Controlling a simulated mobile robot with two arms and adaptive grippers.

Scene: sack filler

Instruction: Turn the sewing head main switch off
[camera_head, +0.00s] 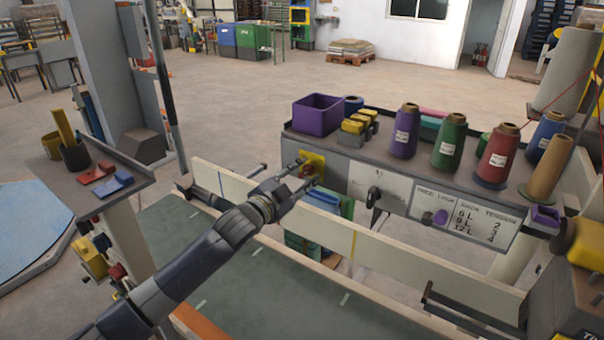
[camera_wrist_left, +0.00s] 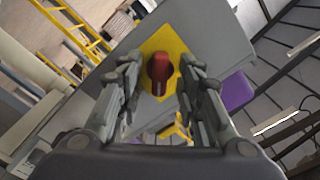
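The main switch is a red rotary knob (camera_wrist_left: 158,72) on a yellow plate (camera_wrist_left: 173,46), fixed to a grey panel. In the head view the yellow plate (camera_head: 314,161) is at the left end of the grey sewing unit, and the knob is mostly hidden by my gripper. My left gripper (camera_head: 301,175) is in front of the plate. In the left wrist view its two fingers (camera_wrist_left: 158,84) are spread, with the knob between them in the picture. I see no clear contact with the knob. My right gripper is not in view.
A purple bin (camera_head: 318,114), yellow blocks (camera_head: 354,128) and several thread cones (camera_head: 449,142) stand on the sewing unit. A white label panel (camera_head: 466,218) is on its front. A long cream rail (camera_head: 400,258) runs below. A small shelf (camera_head: 120,176) holds tools at left.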

